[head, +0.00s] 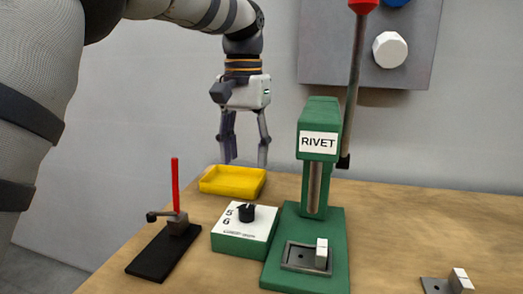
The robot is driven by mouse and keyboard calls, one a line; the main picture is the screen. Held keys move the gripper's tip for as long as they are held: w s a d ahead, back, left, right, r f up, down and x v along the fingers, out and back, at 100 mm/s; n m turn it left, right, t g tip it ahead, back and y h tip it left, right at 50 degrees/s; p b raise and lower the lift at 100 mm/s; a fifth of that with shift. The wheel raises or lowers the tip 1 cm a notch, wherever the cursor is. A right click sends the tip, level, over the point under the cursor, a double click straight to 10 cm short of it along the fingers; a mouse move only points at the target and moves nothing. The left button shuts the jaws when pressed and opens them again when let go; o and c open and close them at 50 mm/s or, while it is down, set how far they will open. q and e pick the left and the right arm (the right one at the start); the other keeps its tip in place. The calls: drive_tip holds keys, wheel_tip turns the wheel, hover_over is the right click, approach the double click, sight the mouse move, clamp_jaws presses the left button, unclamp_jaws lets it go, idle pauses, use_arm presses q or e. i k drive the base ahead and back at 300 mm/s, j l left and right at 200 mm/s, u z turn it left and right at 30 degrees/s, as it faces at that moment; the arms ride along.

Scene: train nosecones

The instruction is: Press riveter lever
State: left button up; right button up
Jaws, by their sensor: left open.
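The green riveter (320,115), labelled RIVET, stands upright on its green base on the wooden table. Its lever (355,75) is a dark rod rising steeply on the right side, with a red knob (363,5) at the top edge of the view. A small metal block (321,253) sits at the plate on the riveter's base. My left gripper (244,155) is open and empty, pointing down above the yellow tray, left of the riveter and apart from the lever. My right gripper is not in view.
A yellow tray (207,187), a green and white dial box (244,245) and a black stand with a red rod (175,185) are left of the riveter. Another metal piece (459,280) lies at the lower right. A grey wall panel (330,45) hangs behind the lever.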

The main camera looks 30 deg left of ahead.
sight(362, 8)
drive_tip(key=k+l, duration=0.2)
drive_tip(key=k, duration=0.3)
drive_tip(key=k+l, duration=0.15)
drive_tip(key=k, duration=0.35)
